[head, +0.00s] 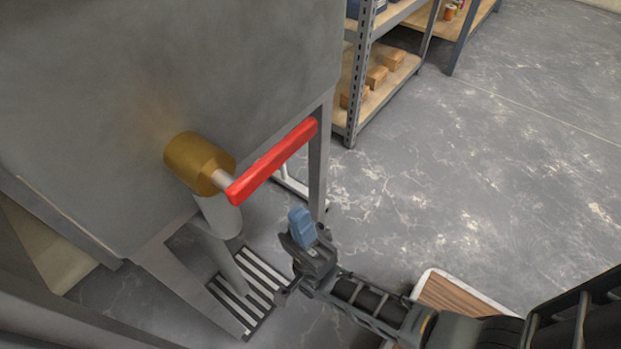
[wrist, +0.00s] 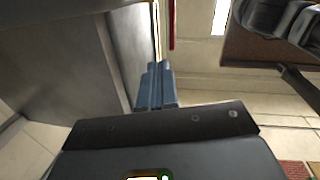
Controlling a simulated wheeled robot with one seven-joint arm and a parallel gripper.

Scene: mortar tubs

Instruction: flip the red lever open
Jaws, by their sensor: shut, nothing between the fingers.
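The red lever (head: 273,162) is a straight bar on a short pale stem at the brass valve body (head: 199,163), which sticks out from the grey tank. It points to the right and away from the valve in the head view. My gripper (head: 300,219) is below the lever's right half, apart from it, with its blue fingers shut and empty. In the wrist view the shut blue fingers (wrist: 156,86) show at the centre. A thin red strip (wrist: 172,24) at the top there may be the lever; too little shows to be sure.
The grey tank (head: 150,80) stands on legs at the left, and its leg (head: 318,160) is behind the lever. A floor grate (head: 250,285) lies below. A shelf rack (head: 375,85) stands at the back. A wooden-topped item (head: 455,300) is by my arm. The floor at right is clear.

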